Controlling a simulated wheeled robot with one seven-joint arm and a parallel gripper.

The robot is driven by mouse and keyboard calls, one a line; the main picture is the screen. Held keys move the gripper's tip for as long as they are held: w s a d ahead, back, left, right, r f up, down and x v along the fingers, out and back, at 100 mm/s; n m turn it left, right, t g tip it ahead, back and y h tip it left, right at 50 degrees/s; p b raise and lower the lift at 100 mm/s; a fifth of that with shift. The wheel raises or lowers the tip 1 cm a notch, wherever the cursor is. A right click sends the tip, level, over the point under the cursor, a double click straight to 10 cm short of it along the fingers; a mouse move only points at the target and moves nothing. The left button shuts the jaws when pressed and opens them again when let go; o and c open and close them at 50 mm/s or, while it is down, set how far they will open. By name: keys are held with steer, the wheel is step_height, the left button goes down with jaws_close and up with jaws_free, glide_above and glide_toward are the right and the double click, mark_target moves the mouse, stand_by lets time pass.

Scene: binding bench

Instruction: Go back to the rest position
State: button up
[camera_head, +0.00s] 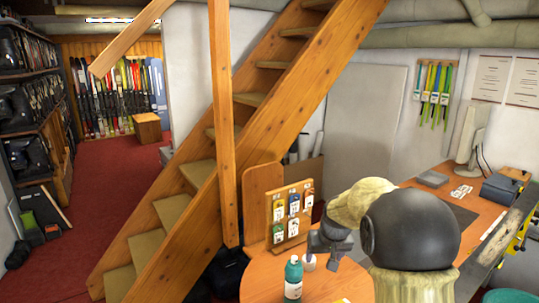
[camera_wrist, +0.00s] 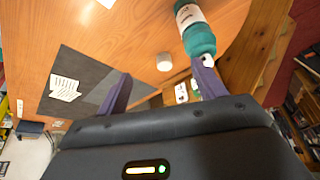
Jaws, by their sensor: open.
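My gripper (camera_head: 328,243) is over the round end of the wooden table (camera_head: 262,283), in front of the upright wooden board. In the wrist view its two purple-grey fingers (camera_wrist: 163,88) are spread apart with nothing held between them. A teal bottle with a white label (camera_head: 293,279) stands on the table to the left of my gripper. In the wrist view the bottle (camera_wrist: 196,32) shows just beyond the right finger; I cannot tell whether they touch. A small white cup (camera_head: 309,263) stands close below my gripper; it also shows beyond the fingers (camera_wrist: 164,62).
A wooden board with several tagged items (camera_head: 291,214) stands on the table behind my gripper. A dark mat (camera_wrist: 70,66) bears a white paper (camera_wrist: 65,87). Wooden stairs (camera_head: 190,200) rise at the left.

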steer(key=s+f+g+b, duration=0.1)
steer(key=s+f+b, duration=0.3)
steer(key=s, duration=0.9)
steer(key=s+f+b, duration=0.5)
steer(key=s+f, duration=0.4)
steer(key=s, duration=0.4)
steer(key=shift+f+m+g, duration=0.4)
steer(key=shift+a, duration=0.1)
steer(key=shift+s, duration=0.2)
